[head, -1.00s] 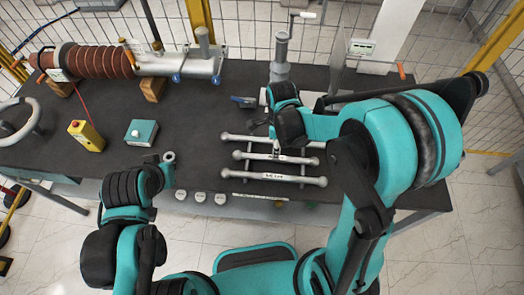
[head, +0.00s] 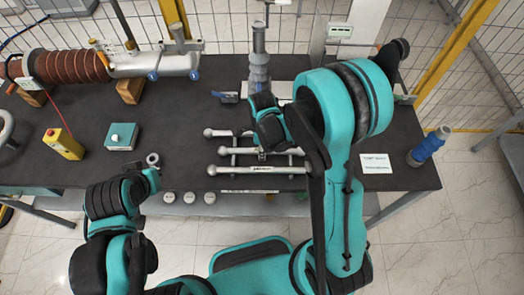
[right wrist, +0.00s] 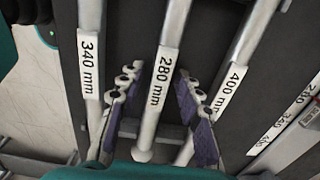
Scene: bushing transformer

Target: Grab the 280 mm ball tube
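Three pale ball-ended tubes lie side by side on a rack on the dark table. The 280 mm ball tube (head: 228,150) is the middle one; its label shows in the right wrist view (right wrist: 161,75). The 340 mm tube (right wrist: 90,45) and 400 mm tube (right wrist: 232,85) lie either side of it. My right gripper (head: 262,153) is over the middle tube. In the right wrist view its fingers (right wrist: 157,92) are apart, one on each side of the 280 mm tube; contact cannot be told. My left gripper (head: 153,177) is near the table's front edge, its fingers unclear.
A label strip (right wrist: 285,140) lies beside the tubes. A grey post (head: 259,70) stands behind them. A small ring (head: 152,159), teal box (head: 121,136) and yellow box (head: 63,144) are left. A paper (head: 376,163) and blue insulator (head: 428,147) are right.

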